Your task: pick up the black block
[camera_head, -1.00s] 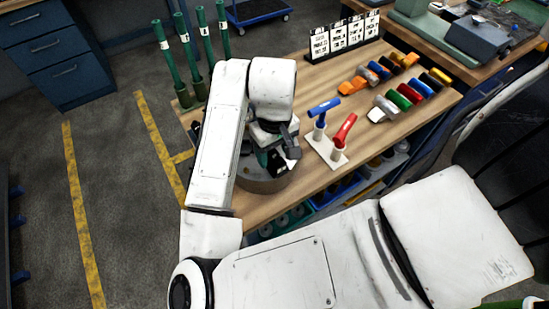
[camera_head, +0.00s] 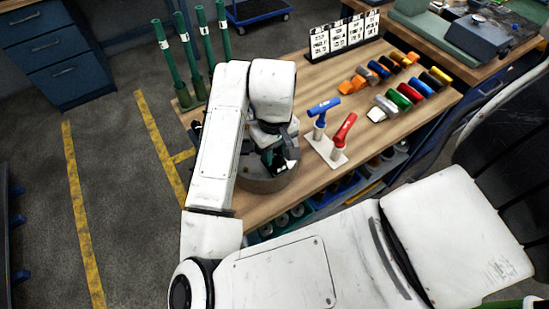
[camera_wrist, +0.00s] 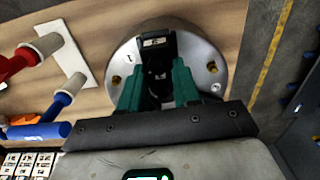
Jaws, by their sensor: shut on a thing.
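The black block (camera_wrist: 157,48) stands over a round grey metal disc (camera_wrist: 205,55) in the wrist view and has a small pale label at its far end. My gripper (camera_wrist: 158,82) has green fingers on both sides of the block and is shut on it. The block's lower part is dark, and I cannot tell whether it touches the disc. In the head view my gripper (camera_head: 275,158) is over the disc (camera_head: 268,184) at the bench's near left edge, and the arm hides most of the block.
A blue-handled and a red-handled tool (camera_head: 343,128) stand on a white base right of the disc. Several coloured cylinders (camera_head: 405,97) lie farther right. Green rods (camera_head: 202,45) stand at the back left. Label cards (camera_head: 340,36) stand at the back. Bare wood (camera_head: 310,85) lies between.

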